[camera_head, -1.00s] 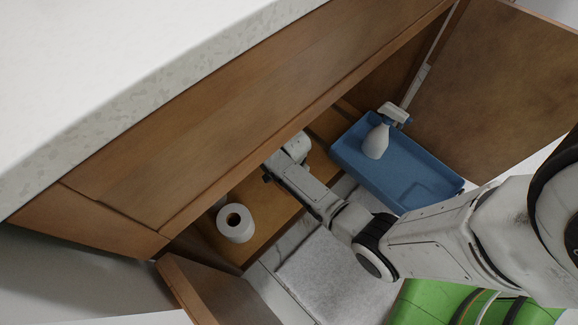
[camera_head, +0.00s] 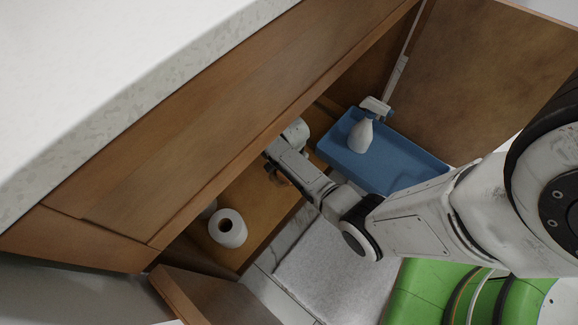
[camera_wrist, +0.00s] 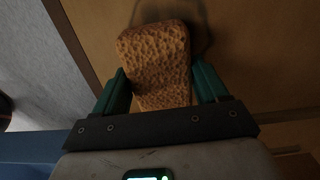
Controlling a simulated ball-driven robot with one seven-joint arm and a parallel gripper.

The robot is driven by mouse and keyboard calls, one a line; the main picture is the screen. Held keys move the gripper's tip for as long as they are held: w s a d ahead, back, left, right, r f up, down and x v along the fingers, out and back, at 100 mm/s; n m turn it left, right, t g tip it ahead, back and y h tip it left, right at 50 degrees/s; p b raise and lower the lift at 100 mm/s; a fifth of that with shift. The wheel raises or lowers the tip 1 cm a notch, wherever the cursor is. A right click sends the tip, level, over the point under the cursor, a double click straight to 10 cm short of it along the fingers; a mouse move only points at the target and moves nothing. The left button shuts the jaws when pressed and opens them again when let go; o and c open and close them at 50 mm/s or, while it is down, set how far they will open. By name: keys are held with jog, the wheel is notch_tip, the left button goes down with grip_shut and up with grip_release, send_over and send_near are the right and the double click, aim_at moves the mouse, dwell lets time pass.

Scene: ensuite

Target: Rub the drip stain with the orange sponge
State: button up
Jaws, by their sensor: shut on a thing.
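The orange sponge (camera_wrist: 158,55), porous and brownish orange in this dim light, is held between the green fingers of my gripper (camera_wrist: 160,88) in the wrist view. My gripper is shut on it, and its far end points away over the brown wooden cabinet floor. A dark curved outline, apparently the drip stain (camera_wrist: 207,36), shows on the wood just beyond and right of the sponge, partly hidden by it. Whether the sponge touches the wood I cannot tell. In the head view my arm reaches into the open cabinet; the stain cannot be made out there.
A toilet roll (camera_head: 228,232) stands on the cabinet floor (camera_head: 255,200) to the left, with another partly hidden behind it. A blue tray (camera_head: 405,172) with a white spray bottle (camera_head: 361,135) is to the right. Open doors (camera_head: 490,75) flank the cabinet; its upper front overhangs my wrist.

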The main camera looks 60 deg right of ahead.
aim_at(278, 187)
jog(key=shift+s+d, duration=0.2)
jog(key=shift+d, duration=0.7)
jog(key=shift+s+d, duration=0.2)
jog(key=shift+d, duration=0.7)
jog(key=shift+f, duration=0.1)
jog(key=shift+a, duration=0.1)
jog(key=shift+w+a+p, duration=0.25)
jog(key=shift+a+p, duration=0.3)
jog(key=shift+a, duration=0.55)
jog(key=shift+w+a+p, duration=0.2)
jog(key=shift+a+p, duration=0.3)
jog(key=shift+a, duration=0.6)
jog(key=shift+w+a+p, duration=0.25)
jog(key=shift+a+p, duration=0.3)
jog(key=shift+a, duration=0.55)
jog(key=shift+w+a+f+p, duration=0.1)
jog(key=shift+w+a+p, duration=0.1)
jog(key=shift+a, duration=0.85)
jog(key=shift+w+a+p, duration=0.1)
jog(key=shift+w+a, duration=0.1)
jog(key=shift+a, duration=0.8)
